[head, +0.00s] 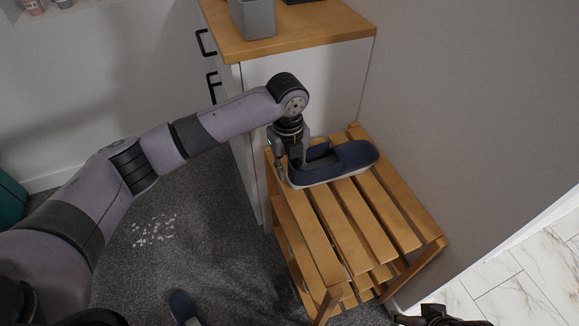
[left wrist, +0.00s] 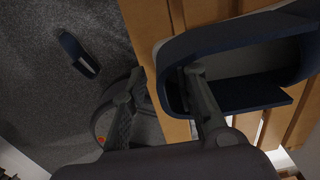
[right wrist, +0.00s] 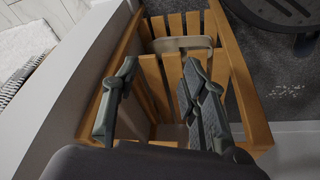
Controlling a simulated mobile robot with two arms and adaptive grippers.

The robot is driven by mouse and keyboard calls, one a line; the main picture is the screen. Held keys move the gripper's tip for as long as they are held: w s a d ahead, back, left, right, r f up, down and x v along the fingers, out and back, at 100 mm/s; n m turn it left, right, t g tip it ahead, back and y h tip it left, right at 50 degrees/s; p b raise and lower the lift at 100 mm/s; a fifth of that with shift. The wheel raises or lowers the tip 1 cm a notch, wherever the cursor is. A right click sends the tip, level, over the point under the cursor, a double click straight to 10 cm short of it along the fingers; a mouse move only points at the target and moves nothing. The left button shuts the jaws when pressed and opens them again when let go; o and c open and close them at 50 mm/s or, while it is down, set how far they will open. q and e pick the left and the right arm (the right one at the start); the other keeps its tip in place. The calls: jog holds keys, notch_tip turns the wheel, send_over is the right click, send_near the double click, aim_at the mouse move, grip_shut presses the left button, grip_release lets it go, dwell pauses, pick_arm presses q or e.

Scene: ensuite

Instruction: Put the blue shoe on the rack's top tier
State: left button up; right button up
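The blue shoe (head: 352,157) with a pale sole lies on the slatted top tier of the wooden rack (head: 330,218), toward its wall end. My left gripper (head: 292,170) is at the shoe's open end. In the left wrist view, one finger reaches inside the opening of the shoe (left wrist: 235,45) and the other is outside, with a gap to the shoe's wall, so the gripper (left wrist: 155,90) looks open. My right gripper (right wrist: 155,85) is open and empty, with the slats of the rack (right wrist: 243,85) beyond its fingers.
Another blue shoe (head: 182,307) lies on the grey carpet, also visible in the left wrist view (left wrist: 78,55). A white cabinet (head: 305,75) with a wooden top stands behind the rack. A wall (head: 450,120) runs along the rack's right side. White bits (head: 153,230) lie on the carpet.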

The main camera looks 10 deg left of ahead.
pick_arm(q)
jog(key=shift+r, duration=0.4)
notch_tip(320, 180, up, 3)
jog(key=shift+f+p, duration=0.15)
jog(key=shift+p, duration=0.35)
notch_tip(320, 180, up, 8)
jog(key=shift+a+p, duration=0.1)
jog(key=shift+p, duration=0.9)
jog(key=shift+s+r, duration=0.1)
jog(key=shift+r, duration=0.3)
pick_arm(e)
jog(key=s+x, duration=0.1)
jog(key=x, duration=0.8)
jog(key=shift+f+g, duration=0.3)
jog(key=shift+f, duration=0.1)
jog(key=shift+s+a, duration=0.1)
jog(key=shift+s, duration=0.1)
